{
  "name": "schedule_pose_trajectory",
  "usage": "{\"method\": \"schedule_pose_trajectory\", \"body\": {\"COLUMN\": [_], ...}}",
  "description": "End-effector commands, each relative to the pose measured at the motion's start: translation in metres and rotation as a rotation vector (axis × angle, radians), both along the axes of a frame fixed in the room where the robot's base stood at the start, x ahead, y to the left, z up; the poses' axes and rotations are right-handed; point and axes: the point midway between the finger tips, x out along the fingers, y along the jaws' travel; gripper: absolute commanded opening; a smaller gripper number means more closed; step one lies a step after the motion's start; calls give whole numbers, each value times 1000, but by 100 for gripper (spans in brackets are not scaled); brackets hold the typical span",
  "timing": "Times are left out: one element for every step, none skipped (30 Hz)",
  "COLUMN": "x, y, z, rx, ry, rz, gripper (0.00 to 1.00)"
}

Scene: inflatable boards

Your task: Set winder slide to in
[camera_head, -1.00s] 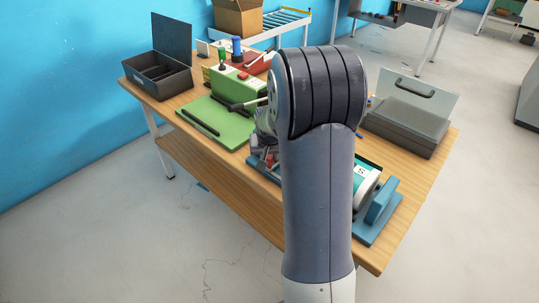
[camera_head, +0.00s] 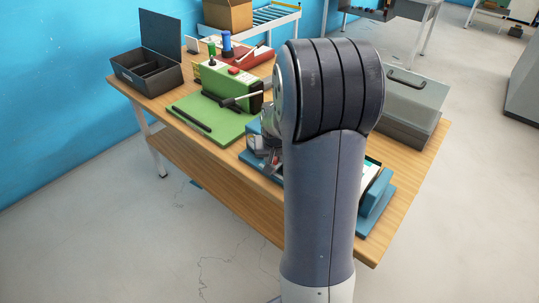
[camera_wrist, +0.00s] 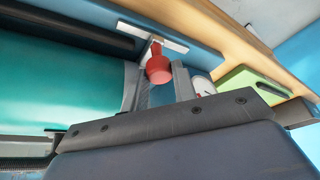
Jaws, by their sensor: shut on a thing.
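In the wrist view, a red knob (camera_wrist: 158,68) sits on a pale metal strip (camera_wrist: 150,37) beside a teal roll (camera_wrist: 60,85). I take the knob as the winder slide's handle. My gripper (camera_wrist: 161,85) has a finger on each side of the knob and is shut on it. In the head view, the winder's blue base (camera_head: 376,203) shows at the table's front right. My arm hides most of the winder, the knob and my gripper there.
A green board (camera_head: 210,122) with a green box lies left of my arm on the wooden table (camera_head: 232,175). A dark open case (camera_head: 150,75) stands at the far left and a grey case (camera_head: 405,115) at the right. A red device (camera_head: 246,60) stands behind.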

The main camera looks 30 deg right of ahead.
Motion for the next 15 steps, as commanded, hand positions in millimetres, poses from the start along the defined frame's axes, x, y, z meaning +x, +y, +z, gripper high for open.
{"method": "schedule_pose_trajectory", "body": {"x": [-3,-3,-3,-3,-3,-3,-3,-3,-3,-2,-2,-2,-2,-2,-2], "y": [-1,-1,-1,-1,-1,-1,-1,-1,-1,-1,-1,-1,-1,0,0], "z": [-1,-1,-1,-1,-1,-1,-1,-1,-1,-1,-1,-1,-1,-1,-1], "rx": [-1,-1,0,0,0,0,0,0,-1,-1,0,0,0,0,0], "ry": [9,9,10,10,10,10,10,10,9,9,9,8,8,8,8], "rz": [0,0,0,0,0,0,0,0,0,0,1,1,1,1,1], "gripper": [0,0,0,27,30,33,36,38,41,44,46,49,49,49,49]}}
